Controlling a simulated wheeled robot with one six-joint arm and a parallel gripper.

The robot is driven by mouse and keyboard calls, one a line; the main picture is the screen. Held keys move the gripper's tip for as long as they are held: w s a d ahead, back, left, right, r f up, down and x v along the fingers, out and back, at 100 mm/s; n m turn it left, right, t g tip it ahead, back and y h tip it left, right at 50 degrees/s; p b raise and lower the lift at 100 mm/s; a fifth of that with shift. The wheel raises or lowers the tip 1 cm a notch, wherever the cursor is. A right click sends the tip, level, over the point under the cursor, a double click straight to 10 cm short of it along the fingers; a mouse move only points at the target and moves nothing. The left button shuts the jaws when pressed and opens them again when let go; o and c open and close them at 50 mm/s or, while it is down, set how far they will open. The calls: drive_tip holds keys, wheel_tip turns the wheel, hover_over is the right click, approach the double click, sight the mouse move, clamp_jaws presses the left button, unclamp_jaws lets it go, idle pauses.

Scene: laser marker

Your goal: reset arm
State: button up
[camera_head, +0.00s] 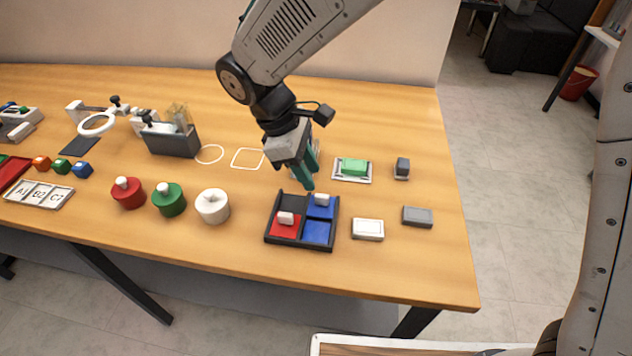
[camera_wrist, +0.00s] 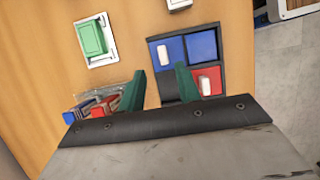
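My gripper (camera_head: 309,178) hangs from my arm over the table, just behind the black tray with red and blue squares (camera_head: 270,238). Its green fingers also show in the wrist view (camera_wrist: 160,88), spread apart with nothing between them. In the wrist view the tray (camera_wrist: 222,75) lies beyond the fingers, with white blocks on one blue and one red square. Whether the fingertips touch the tray or table cannot be told.
A green block on a white holder (camera_head: 352,168) stands right of my gripper. White (camera_head: 368,229) and grey (camera_head: 417,216) boxes lie right of the tray. Red (camera_head: 128,193), green (camera_head: 169,199) and white (camera_head: 212,206) knobbed cylinders stand left. The table's front edge is close.

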drive_tip(key=shift+v, duration=0.9)
drive_tip(key=s+d+r+m+y, duration=0.1)
drive_tip(key=s+d+r+m, duration=0.2)
drive_tip(key=d, duration=0.8)
drive_tip(key=s+d+r+m+t+y, duration=0.1)
drive_tip(key=s+d+r+m, duration=0.3)
drive_tip(key=s+d+m, duration=0.4)
drive_tip(key=s+d+r+m+y, duration=0.2)
drive_tip(key=s+d+r+m, duration=0.2)
drive_tip(key=d, duration=0.9)
drive_tip(key=shift+s+d+m+t, duration=0.4)
drive_tip(key=shift+s+m, duration=0.6)
drive_tip(key=shift+s, duration=0.05)
drive_tip(key=shift+s+r, duration=0.1)
